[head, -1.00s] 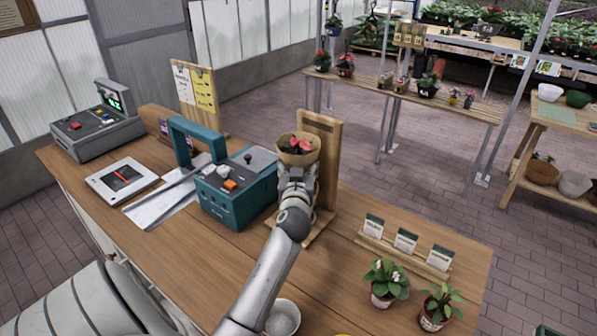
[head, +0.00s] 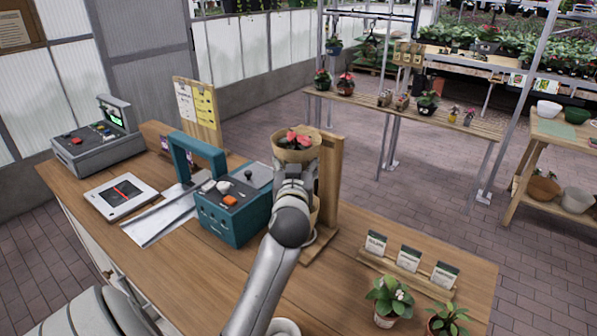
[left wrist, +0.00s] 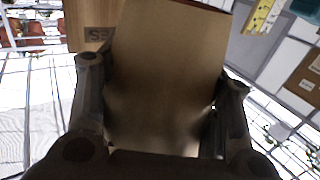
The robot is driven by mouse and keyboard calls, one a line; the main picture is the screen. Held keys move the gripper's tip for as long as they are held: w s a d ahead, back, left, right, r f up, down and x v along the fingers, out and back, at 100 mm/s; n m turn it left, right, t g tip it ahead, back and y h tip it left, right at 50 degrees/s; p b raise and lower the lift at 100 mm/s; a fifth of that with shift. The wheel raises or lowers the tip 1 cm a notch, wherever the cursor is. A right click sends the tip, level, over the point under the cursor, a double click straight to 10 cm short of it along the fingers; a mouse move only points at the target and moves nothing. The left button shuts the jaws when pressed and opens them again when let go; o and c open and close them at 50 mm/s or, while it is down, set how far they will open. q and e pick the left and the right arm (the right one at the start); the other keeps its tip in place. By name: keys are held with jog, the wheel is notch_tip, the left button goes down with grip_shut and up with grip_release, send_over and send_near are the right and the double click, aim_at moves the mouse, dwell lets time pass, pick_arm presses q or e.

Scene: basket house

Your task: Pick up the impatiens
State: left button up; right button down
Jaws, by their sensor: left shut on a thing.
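The plant I take to be the impatiens (head: 298,140) has red flowers and sits in a tan, paper-like pot or sleeve. My left gripper (head: 293,177) is shut on it and holds it upright in front of a wooden board stand on the counter. In the left wrist view the tan wrapping (left wrist: 165,75) fills the space between the two fingers of my left gripper (left wrist: 160,90). The flowers are hidden in that view. My right gripper is not in view.
The wooden stand (head: 330,185) is just behind the held plant. A teal machine (head: 235,210) stands left of my arm. Seed-packet cards (head: 408,260) and two potted plants (head: 388,300) are at the right of the counter. A narrow plant table (head: 450,122) stands beyond.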

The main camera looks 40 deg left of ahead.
pick_arm(q)
jog(key=s+d+r+b, duration=0.2)
jog(key=s+d+r, duration=0.3)
jog(key=s, duration=0.3)
jog(key=shift+s+d+r, duration=0.25)
jog(key=shift+s+r, duration=0.05)
jog(key=shift+s, duration=0.05)
